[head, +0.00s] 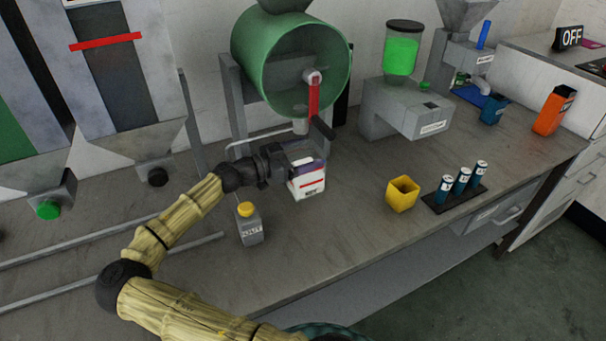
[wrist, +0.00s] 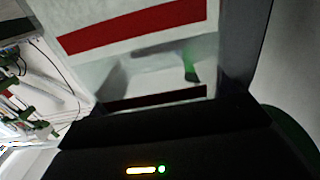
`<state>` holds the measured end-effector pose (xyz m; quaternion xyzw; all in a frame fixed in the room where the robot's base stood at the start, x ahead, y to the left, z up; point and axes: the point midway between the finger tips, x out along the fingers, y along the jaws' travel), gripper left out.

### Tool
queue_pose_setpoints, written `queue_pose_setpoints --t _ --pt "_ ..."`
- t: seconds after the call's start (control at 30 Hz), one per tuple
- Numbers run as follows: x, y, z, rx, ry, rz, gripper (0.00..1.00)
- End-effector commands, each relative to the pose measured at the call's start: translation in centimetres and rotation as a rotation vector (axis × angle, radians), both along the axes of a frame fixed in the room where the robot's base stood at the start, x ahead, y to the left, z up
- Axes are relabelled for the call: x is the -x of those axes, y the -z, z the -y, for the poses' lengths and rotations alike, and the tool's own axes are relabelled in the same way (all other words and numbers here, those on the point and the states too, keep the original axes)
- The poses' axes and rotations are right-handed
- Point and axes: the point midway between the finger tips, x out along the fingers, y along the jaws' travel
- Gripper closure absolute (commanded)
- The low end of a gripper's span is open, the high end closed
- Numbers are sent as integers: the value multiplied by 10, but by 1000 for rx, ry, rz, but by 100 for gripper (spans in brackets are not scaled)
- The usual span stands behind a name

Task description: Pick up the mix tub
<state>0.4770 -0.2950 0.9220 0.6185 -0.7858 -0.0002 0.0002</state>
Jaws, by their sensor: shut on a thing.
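The mix tub (head: 309,186) is a small white tub with a red band and a dark purple top opening. It is upright in front of the green drum, and I cannot tell whether its base touches the bench. My gripper (head: 290,162) reaches it from the left and is shut on its upper part, hiding some of the rim. In the wrist view, a close pale surface with red bands (wrist: 150,45) fills the upper middle, and the dark gripper body covers the bottom.
The green drum (head: 248,70) overhangs behind the tub. A yellow cup (head: 402,195) and a black rack (head: 455,199) of blue cylinders stand to the right. The bench between tub and cup is clear.

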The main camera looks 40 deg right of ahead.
Motion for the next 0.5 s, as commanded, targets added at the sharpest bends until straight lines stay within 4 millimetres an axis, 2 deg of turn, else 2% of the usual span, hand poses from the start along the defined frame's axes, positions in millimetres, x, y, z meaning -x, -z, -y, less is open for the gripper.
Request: queue_pose_setpoints --t 0.27,0.5 --pt "4 -4 -1 1 1 1 77" --pt "29 -24 -7 0 3 2 77"
